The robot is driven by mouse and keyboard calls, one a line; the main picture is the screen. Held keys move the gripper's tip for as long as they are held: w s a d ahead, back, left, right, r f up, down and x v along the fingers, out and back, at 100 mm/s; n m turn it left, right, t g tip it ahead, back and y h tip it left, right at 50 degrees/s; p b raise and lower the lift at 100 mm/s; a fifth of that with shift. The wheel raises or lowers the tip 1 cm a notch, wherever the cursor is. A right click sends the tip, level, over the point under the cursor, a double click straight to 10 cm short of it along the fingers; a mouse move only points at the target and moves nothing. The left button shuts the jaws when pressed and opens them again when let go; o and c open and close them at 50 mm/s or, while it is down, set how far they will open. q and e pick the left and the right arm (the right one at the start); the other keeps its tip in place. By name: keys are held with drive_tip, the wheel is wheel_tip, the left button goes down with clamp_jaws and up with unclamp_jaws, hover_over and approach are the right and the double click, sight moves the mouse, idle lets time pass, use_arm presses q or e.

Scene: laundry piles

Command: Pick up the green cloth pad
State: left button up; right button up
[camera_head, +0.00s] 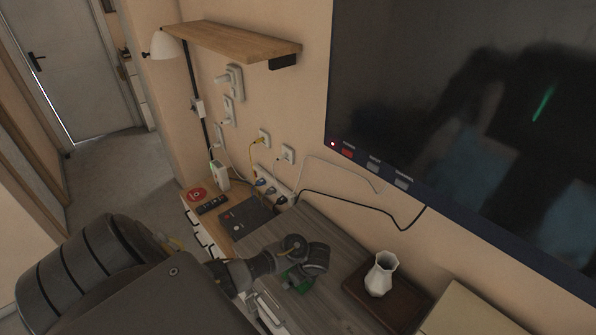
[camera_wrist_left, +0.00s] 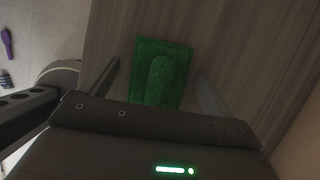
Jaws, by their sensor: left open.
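The green cloth pad (camera_wrist_left: 176,62) lies flat on the grey wood-grain cabinet top in the left wrist view. It is roughly rectangular, with a raised rounded strip along its middle. My left gripper (camera_wrist_left: 157,70) is open above it, with one finger to each side of the pad and nothing held. I cannot tell how high the fingertips are above the surface. In the head view my left wrist reaches over the cabinet top and hides the fingers; a small green patch shows below it, and I cannot tell whether it is the pad. My right gripper is not in view.
A white vase (camera_head: 381,274) stands on a dark brown tray (camera_head: 417,301) right of my left wrist. A dark flat device (camera_head: 243,217), a remote (camera_head: 212,203) and cables lie to the left. A wall shelf (camera_head: 235,42) and large screen (camera_head: 455,120) are behind.

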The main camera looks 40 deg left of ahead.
use_arm(q)
drive_tip(key=shift+d, duration=0.1)
drive_tip(key=shift+c, duration=0.9)
drive_tip(key=c, duration=0.9)
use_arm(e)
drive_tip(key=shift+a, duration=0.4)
use_arm(q)
drive_tip(key=shift+r, duration=0.15)
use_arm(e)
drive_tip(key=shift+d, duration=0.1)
